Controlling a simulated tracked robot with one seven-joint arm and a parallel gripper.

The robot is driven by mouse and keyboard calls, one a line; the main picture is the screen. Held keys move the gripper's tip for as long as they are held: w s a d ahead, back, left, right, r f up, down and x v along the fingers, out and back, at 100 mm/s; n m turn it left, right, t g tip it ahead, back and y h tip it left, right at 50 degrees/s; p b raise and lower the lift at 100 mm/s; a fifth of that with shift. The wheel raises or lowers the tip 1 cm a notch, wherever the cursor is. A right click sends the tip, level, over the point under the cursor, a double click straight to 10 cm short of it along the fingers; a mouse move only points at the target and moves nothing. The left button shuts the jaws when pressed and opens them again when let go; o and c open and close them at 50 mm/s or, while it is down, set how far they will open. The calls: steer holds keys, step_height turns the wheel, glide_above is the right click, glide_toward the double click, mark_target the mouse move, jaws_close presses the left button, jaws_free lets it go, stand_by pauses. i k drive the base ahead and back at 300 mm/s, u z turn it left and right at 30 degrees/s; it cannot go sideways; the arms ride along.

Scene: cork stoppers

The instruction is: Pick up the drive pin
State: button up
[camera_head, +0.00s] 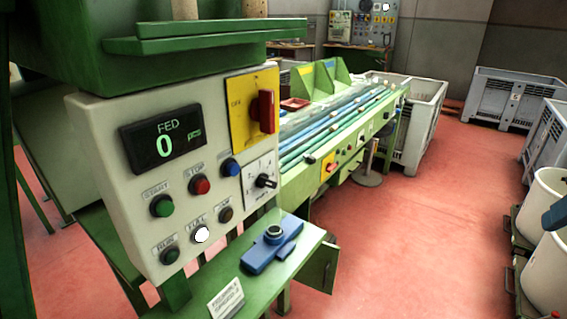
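I cannot clearly make out a drive pin in the head view. A blue block-like item (268,256) lies on the green shelf (215,278) below the control panel. A dark round piece with a light ring (274,232) sits on top of the blue item. I cannot tell whether either is the drive pin or holds it.
A control panel (125,205) showing "FED 0 pcs" stands close at left, with buttons and a red rotary switch (262,111). A long green conveyor table (300,178) runs behind. Grey crates (505,98) and white bins (547,270) stand right. Red floor (430,230) is clear between.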

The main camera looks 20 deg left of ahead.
mark_target(311, 159)
steer(key=u, duration=0.25)
steer(key=i, duration=1)
steer(key=z, duration=0.05)
